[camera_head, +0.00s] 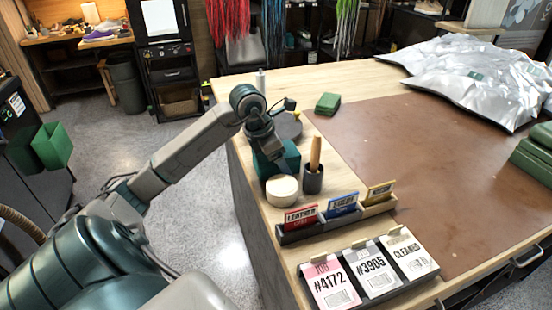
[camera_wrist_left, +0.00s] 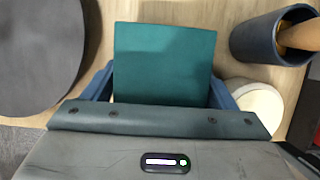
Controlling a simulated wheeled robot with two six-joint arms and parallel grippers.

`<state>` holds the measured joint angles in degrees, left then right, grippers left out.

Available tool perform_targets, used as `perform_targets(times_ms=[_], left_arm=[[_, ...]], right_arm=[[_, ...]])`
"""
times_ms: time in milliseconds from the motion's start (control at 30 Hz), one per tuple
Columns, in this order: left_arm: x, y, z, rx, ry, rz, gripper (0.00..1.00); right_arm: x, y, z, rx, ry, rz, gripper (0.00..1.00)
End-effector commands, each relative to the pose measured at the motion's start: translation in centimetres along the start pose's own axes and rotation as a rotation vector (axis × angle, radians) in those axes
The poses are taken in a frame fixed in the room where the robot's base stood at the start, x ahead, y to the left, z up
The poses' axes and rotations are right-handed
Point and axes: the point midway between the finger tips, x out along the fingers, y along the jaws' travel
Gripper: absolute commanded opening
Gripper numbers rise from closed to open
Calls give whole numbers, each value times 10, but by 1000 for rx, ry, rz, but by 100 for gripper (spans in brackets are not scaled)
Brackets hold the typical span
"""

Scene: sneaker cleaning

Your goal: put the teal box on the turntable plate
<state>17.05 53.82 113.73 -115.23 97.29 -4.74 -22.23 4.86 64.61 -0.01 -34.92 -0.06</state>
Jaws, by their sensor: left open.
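The teal box (camera_head: 291,158) stands near the table's left edge, partly hidden by my left arm in the head view. The turntable plate (camera_head: 291,125) is a dark grey disc just behind the box. It shows at the left of the left wrist view (camera_wrist_left: 38,50), apart from the box. My left gripper (camera_head: 268,148) is open, pointing down at the box. In the left wrist view its blue fingers (camera_wrist_left: 162,88) lie on either side of the teal box (camera_wrist_left: 164,55). Whether they touch it, I cannot tell. My right gripper is not in view.
A cream round piece (camera_head: 282,191) and a dark cup (camera_head: 313,181) with a wooden handle stand close to the box. Card holders (camera_head: 335,222) line the near edge. A green block (camera_head: 327,103) lies beyond. The brown mat (camera_head: 410,150) is largely clear.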

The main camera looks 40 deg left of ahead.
Motion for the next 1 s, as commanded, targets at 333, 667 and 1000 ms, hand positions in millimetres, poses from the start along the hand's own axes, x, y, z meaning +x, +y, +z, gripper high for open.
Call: perform_targets(times_ms=[333,667,1000], left_arm=[[1,0,0,0,0,0,79],[3,0,-2,1,0,0,79],[4,0,-2,1,0,0,46]], right_arm=[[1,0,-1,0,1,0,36],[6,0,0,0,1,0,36],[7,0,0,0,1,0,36]])
